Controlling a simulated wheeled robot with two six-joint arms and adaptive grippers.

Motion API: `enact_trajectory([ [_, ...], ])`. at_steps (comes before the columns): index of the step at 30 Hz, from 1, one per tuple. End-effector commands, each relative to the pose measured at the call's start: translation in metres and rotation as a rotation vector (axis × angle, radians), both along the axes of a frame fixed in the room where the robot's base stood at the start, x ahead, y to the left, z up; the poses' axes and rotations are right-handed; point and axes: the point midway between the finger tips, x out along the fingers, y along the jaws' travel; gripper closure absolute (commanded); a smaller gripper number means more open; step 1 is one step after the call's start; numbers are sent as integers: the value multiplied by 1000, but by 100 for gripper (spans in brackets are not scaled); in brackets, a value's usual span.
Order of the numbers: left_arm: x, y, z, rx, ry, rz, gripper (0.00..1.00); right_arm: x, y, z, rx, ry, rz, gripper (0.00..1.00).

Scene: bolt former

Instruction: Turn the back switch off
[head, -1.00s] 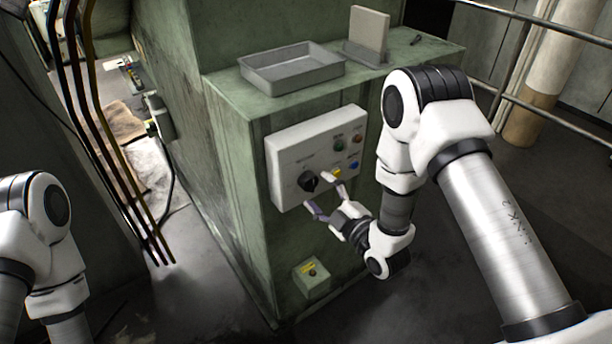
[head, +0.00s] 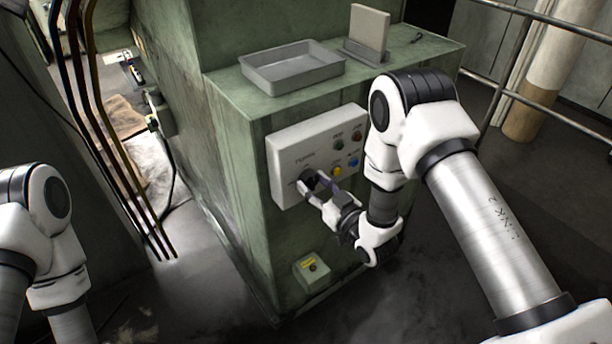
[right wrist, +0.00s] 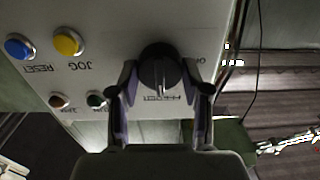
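A round black rotary switch (head: 309,180) sits on the white control panel (head: 290,145) on the green machine's front. It also shows in the right wrist view (right wrist: 160,66), with a pale mark on its raised grip. My right gripper (head: 315,188) is at this switch and partly covers it. In the right wrist view my right gripper (right wrist: 160,72) has its fingers apart, one on each side of the switch; contact is not clear. My left arm shows at the left edge of the head view, but its gripper is out of frame.
Blue (right wrist: 19,46) and yellow (right wrist: 68,42) buttons sit beside the switch, with smaller red and green ones on the same panel. A small box (head: 312,270) with a button is lower on the machine. A grey tray (head: 291,82) stands on top.

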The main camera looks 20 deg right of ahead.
Motion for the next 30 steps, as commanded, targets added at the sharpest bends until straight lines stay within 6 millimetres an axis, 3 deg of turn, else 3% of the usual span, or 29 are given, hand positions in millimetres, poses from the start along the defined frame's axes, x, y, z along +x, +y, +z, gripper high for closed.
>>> enact_trajectory([
  [1,0,0,0,0,0,0,60,1,0,0,-1,-1,-1,86],
  [2,0,0,0,0,0,0,60,1,0,0,-1,-1,-1,96],
  [3,0,0,0,0,0,0,60,1,0,0,-1,-1,-1,100],
  [8,0,0,-6,0,0,0,60,1,0,-2,-83,-32,-1,100],
  [12,0,0,-18,0,0,0,60,1,0,-3,-333,-124,-2,100],
  [19,0,0,-26,0,0,0,60,1,0,-2,-551,-203,-2,100],
  [24,0,0,-41,0,0,0,60,1,0,-2,-831,-307,-3,100],
  [30,0,0,-40,0,0,0,60,1,0,1,-909,-334,-3,100],
])
